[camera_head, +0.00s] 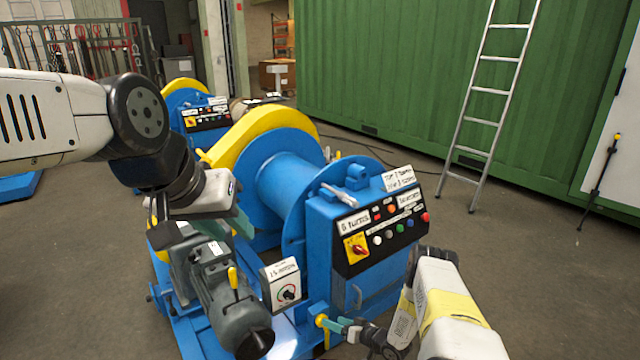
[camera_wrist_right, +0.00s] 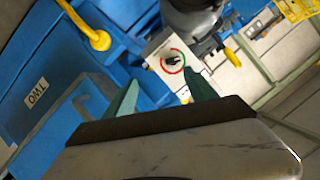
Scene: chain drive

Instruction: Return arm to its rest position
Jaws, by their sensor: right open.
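The blue winch machine (camera_head: 285,180) with a yellow guard stands in the middle of the head view. My left gripper (camera_head: 240,222) hangs in front of its drum, above the grey motor (camera_head: 225,290); its fingers are mostly hidden by its own wrist. My right gripper (camera_head: 338,325) is at the lower front of the machine, close to a yellow lever (camera_head: 321,321); I cannot tell whether they touch. In the right wrist view, my right gripper (camera_wrist_right: 163,85) has its two teal fingers apart with nothing between them. A white dial box (camera_wrist_right: 170,55) shows beyond the tips.
A control panel (camera_head: 380,235) with buttons and a yellow switch faces my right arm. A second blue machine (camera_head: 185,95) stands behind. A ladder (camera_head: 492,100) leans on the green container (camera_head: 420,70). The floor at right is clear apart from a thin stand (camera_head: 600,180).

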